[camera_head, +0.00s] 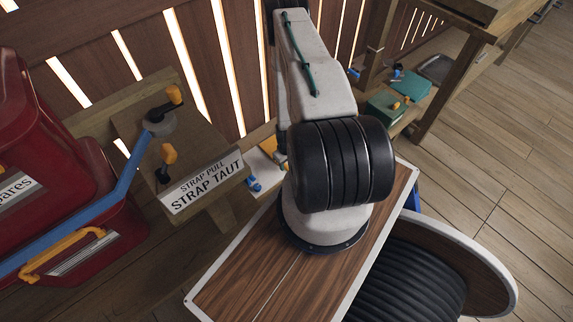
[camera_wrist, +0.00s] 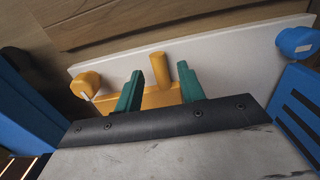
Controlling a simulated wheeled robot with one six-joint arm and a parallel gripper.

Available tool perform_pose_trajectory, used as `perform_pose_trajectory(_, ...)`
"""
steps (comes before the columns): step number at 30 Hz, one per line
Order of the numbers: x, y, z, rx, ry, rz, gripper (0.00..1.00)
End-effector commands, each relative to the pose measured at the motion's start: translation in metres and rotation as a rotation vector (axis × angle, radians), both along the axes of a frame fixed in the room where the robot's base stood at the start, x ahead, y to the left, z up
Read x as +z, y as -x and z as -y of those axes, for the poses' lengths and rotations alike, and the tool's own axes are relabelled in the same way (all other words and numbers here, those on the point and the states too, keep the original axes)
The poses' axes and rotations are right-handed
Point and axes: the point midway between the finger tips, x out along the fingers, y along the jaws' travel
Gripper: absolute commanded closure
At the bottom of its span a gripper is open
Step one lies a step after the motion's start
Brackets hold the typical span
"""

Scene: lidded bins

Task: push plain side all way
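In the wrist view my gripper (camera_wrist: 159,74) has its two green fingers spread apart. An upright yellow peg (camera_wrist: 159,71) on a yellow bar (camera_wrist: 154,98) shows in the gap between them, with space visible on both sides. The bar lies against a white board (camera_wrist: 220,58). A yellow knob (camera_wrist: 86,82) is at the board's left end, and a blue knob (camera_wrist: 296,42) with a small pale mark is at its right end. In the head view my arm hides the gripper and most of the white board (camera_head: 262,164).
Blue blocks flank the gripper at left (camera_wrist: 35,105) and right (camera_wrist: 298,105). In the head view a STRAP TAUT sign (camera_head: 202,182) stands on a wooden stand left of the board. Red bins (camera_head: 75,185) with a blue bar are further left. A wooden bench stands at upper right.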

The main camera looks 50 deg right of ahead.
Motion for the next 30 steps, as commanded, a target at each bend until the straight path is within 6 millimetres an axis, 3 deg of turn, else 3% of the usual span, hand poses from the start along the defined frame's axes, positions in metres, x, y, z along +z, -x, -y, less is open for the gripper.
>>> perform_pose_trajectory(4,-0.0111,0.0001,-0.0003,0.0,0.0,-0.001,0.61)
perform_pose_trajectory(12,-0.0126,0.0001,-0.0002,0.0,0.0,-0.001,0.61)
perform_pose_trajectory(17,-0.0125,0.0001,-0.0001,0.0,0.0,-0.001,1.0)
perform_pose_trajectory(30,-0.0038,0.0003,0.0033,-0.001,0.0,0.001,1.0)
